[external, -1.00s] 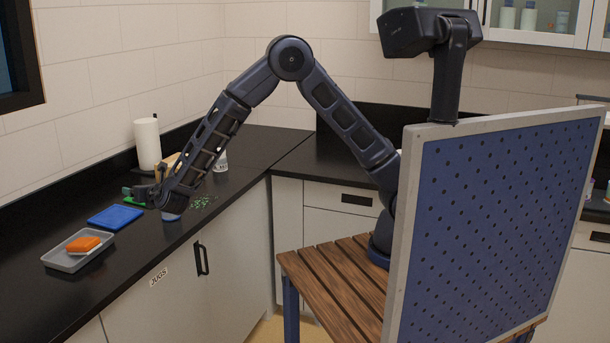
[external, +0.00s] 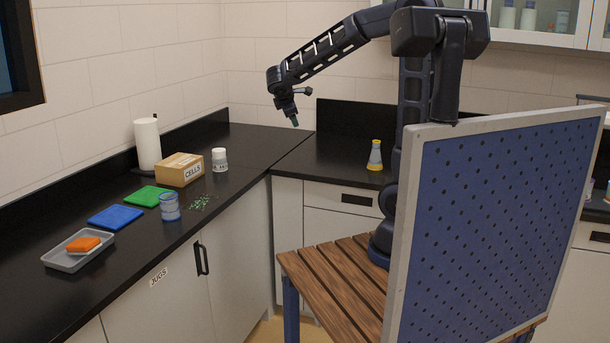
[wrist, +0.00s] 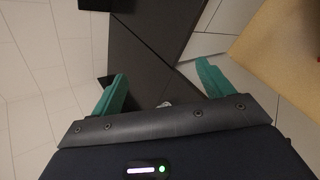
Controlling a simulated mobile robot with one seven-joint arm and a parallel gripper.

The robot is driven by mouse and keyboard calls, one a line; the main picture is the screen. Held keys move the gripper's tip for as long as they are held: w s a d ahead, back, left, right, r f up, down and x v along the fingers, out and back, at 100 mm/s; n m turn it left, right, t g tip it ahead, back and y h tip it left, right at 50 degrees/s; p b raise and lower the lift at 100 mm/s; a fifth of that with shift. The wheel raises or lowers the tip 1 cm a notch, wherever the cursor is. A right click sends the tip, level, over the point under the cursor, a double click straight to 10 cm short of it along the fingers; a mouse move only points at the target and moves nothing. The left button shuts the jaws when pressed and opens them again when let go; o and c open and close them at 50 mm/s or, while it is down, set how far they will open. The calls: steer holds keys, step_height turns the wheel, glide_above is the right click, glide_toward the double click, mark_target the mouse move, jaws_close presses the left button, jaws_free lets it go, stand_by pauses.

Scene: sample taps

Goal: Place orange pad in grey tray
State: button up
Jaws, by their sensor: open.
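The orange pad (external: 83,244) lies in the grey tray (external: 68,264) at the near left end of the black counter in the external view. My gripper (external: 294,122) is raised in the air above the counter corner, well away from the tray. In the wrist view my gripper (wrist: 160,88) shows two green fingers spread apart with nothing between them. The pad and tray do not show in the wrist view.
A blue pad (external: 115,216) and a green pad (external: 149,195) lie beyond the tray. A blue-banded jar (external: 170,207), green bits (external: 199,203), a cardboard box (external: 180,169), a white bottle (external: 219,160), a paper roll (external: 147,145) and a yellow flask (external: 375,155) stand around.

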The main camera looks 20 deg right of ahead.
steer(key=s+d+m+g+y, duration=0.25)
steer(key=s+d+m, duration=0.55)
steer(key=s+d, duration=0.45)
steer(key=s+d+m+y, duration=0.3)
steer(key=s+d+m, duration=0.2)
steer(key=s, duration=0.6)
steer(key=m, duration=0.2)
steer(key=shift+f+m, duration=0.15)
steer(key=shift+m, duration=0.25)
steer(key=shift+o, duration=0.4)
steer(key=shift+g, duration=0.25)
